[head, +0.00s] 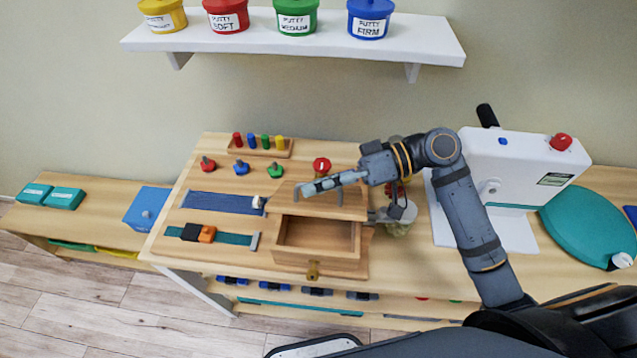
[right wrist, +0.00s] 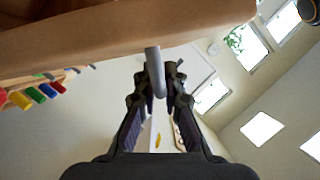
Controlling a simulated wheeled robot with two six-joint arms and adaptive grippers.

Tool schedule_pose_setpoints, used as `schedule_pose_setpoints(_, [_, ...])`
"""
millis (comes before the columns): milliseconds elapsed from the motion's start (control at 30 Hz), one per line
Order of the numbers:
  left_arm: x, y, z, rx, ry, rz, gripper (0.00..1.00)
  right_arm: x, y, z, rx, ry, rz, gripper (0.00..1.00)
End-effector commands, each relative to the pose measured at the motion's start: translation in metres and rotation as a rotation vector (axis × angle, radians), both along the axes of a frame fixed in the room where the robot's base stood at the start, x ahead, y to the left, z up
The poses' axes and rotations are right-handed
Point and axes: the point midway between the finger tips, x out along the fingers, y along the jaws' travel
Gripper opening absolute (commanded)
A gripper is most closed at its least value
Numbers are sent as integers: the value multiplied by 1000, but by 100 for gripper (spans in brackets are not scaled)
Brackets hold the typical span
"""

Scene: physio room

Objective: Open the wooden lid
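The wooden box (head: 318,262) sits at the front of the sloped wooden board, with its compartment open to view and empty. Its wooden lid (head: 335,209) is raised at the back of the compartment; in the right wrist view its panel (right wrist: 110,38) fills the top. My right gripper (head: 320,186) is at the lid's grey handle, reaching in from the right. In the right wrist view the handle (right wrist: 155,72) lies between the fingers, which look closed on it. A brass latch (head: 313,270) is on the box front. My left gripper is out of view.
A blue strap (head: 222,202) and a teal strap with buckle (head: 205,234) lie left of the box. Coloured knobs (head: 241,168) and a peg rack (head: 262,149) are behind. A jar (head: 399,228) and a white machine (head: 520,170) stand right. A shelf with putty tubs (head: 300,42) hangs above.

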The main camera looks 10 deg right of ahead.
Motion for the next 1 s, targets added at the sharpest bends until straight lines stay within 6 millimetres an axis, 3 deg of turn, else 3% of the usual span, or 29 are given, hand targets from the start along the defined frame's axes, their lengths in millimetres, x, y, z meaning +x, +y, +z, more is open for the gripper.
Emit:
schedule_pose_setpoints(667, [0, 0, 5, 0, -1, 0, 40, 5, -2, 5, 13, 37, 1, 0])
schedule_pose_setpoints(1000, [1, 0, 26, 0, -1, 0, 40, 33, -11, 22, 86, 258, -1, 0])
